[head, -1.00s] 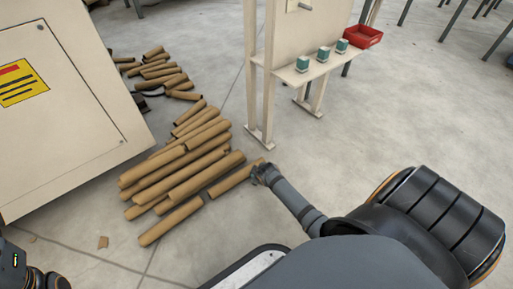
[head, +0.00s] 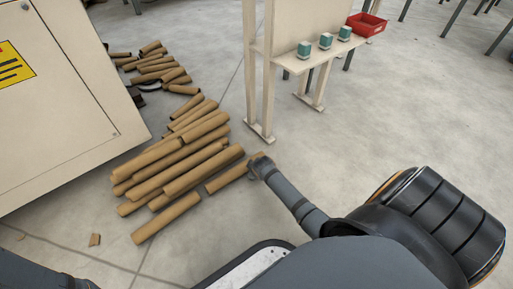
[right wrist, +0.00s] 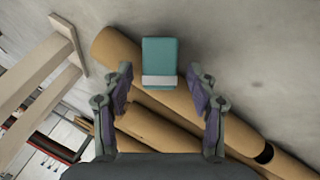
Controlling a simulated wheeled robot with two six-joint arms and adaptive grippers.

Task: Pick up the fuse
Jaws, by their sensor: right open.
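A teal fuse (right wrist: 158,55) with a pale band shows in the right wrist view, centred just beyond and between the fingertips of my right gripper (right wrist: 159,76). The fingers are open, one on each side, with gaps beside the fuse. What the fuse rests on is not clear; cardboard tubes lie behind it. In the head view my right gripper (head: 258,165) is low by the end of a tube, and this fuse cannot be made out. Three similar teal fuses (head: 304,49) (head: 325,41) (head: 344,33) stand on the stand's shelf. My left gripper is out of view.
Several brown cardboard tubes (head: 168,220) lie piled on the floor, left of my right gripper. A pale cabinet (head: 50,130) stands at the left. A red bin (head: 366,25) is at the stand's (head: 268,90) far end.

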